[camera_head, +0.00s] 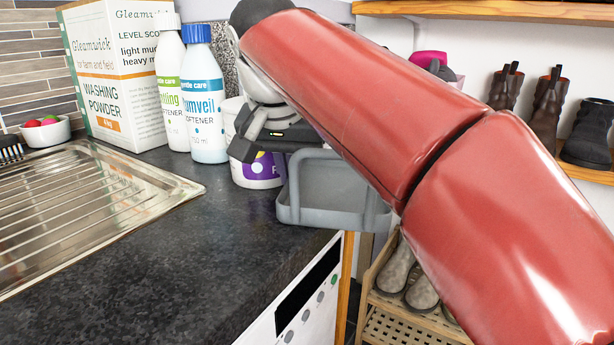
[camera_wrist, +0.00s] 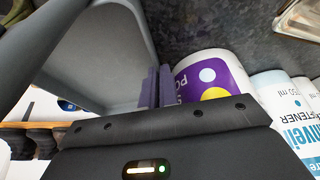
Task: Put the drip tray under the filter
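The grey drip tray (camera_head: 335,188) is a shallow rounded tray, seen at the counter's right end with its inside facing the head camera. In the wrist view the tray (camera_wrist: 105,50) fills the upper left. My gripper (camera_wrist: 157,88) has its two fingers close together at the tray's wall and appears shut on it. In the head view my gripper (camera_head: 272,150) is at the tray's upper left, partly hidden by my red arm. I cannot tell whether the tray touches the counter. The filter is not in view.
A white and purple tub (camera_head: 256,172) stands close beside the gripper. Softener bottles (camera_head: 205,100) and a washing powder box (camera_head: 110,75) stand behind on the dark counter (camera_head: 160,260). A white appliance (camera_head: 305,305) is below the counter. A boot rack (camera_head: 400,325) stands right.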

